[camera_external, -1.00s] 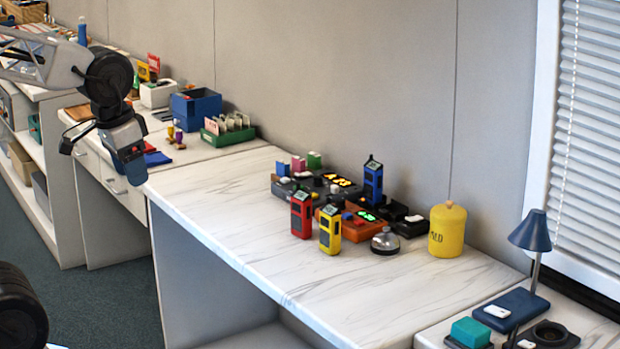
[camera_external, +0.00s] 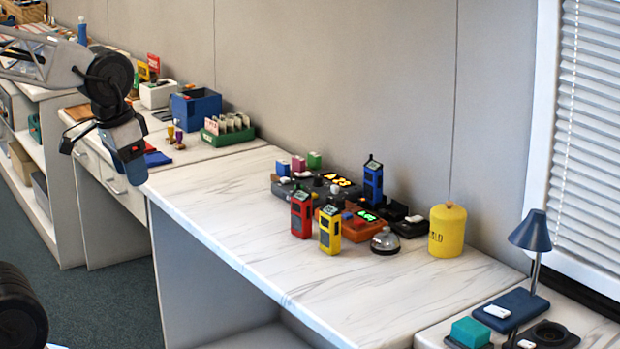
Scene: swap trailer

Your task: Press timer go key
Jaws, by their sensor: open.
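My gripper (camera_external: 122,165) hangs at the left of the view, beside the front edge of the far desk. It is open, and I see nothing between its fingers. It is well apart from the cluster of devices on the marble-patterned worktop. In that cluster, a dark box (camera_external: 312,189) has a lit yellow display, and an orange box (camera_external: 350,229) has a lit green display. Either could be the timer; I cannot tell which. The go key is too small to make out.
The red unit (camera_external: 301,214), yellow unit (camera_external: 330,230) and blue unit (camera_external: 373,182) stand around the boxes. A silver bell (camera_external: 385,241) and a yellow canister (camera_external: 447,231) are to the right. The worktop's left part (camera_external: 215,195) is clear. A blue lamp (camera_external: 530,232) stands far right.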

